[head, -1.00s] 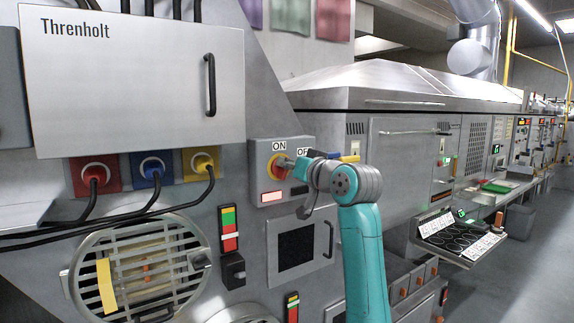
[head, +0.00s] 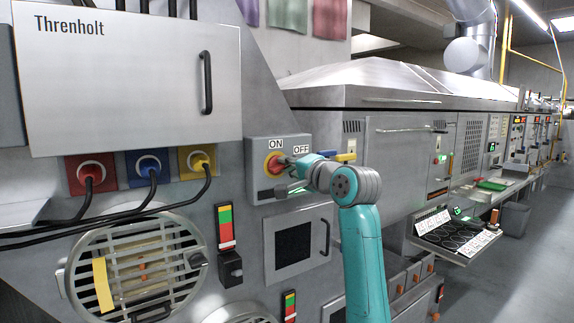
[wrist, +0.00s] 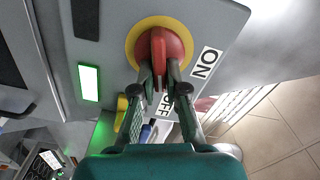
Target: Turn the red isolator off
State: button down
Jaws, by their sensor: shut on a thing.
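The red isolator handle (head: 273,164) sits on a yellow ring on a grey box (head: 256,150) marked ON and OFF. In the wrist view the red handle (wrist: 158,44) points down toward the OFF label (wrist: 167,104). The ON label (wrist: 205,63) lies to its right. My gripper (wrist: 159,68) is shut on the handle, one finger on each side. In the head view my gripper (head: 286,162) reaches the box from the right and partly hides its front. In the wrist view a green lamp (wrist: 89,83) on the box is lit and a dark window (wrist: 85,18) is unlit.
Red, blue and yellow cable sockets (head: 150,165) are left of the box, under a white cabinet (head: 130,75). A round grille (head: 140,265) is lower left. A small dark-windowed door (head: 296,243) is below the box. The floor at right is clear.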

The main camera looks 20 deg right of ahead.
jog(key=shift+d+f+m, duration=0.1)
jog(key=shift+f+m, duration=0.05)
jog(key=shift+m, duration=0.7)
jog(key=shift+f+m, duration=0.1)
jog(key=shift+m, duration=0.75)
jog(key=c, duration=1.2)
grip_release()
jog(key=shift+s, duration=0.1)
jog(key=v, duration=1.1)
jog(key=shift+s, duration=0.35)
jog(key=shift+d, duration=0.15)
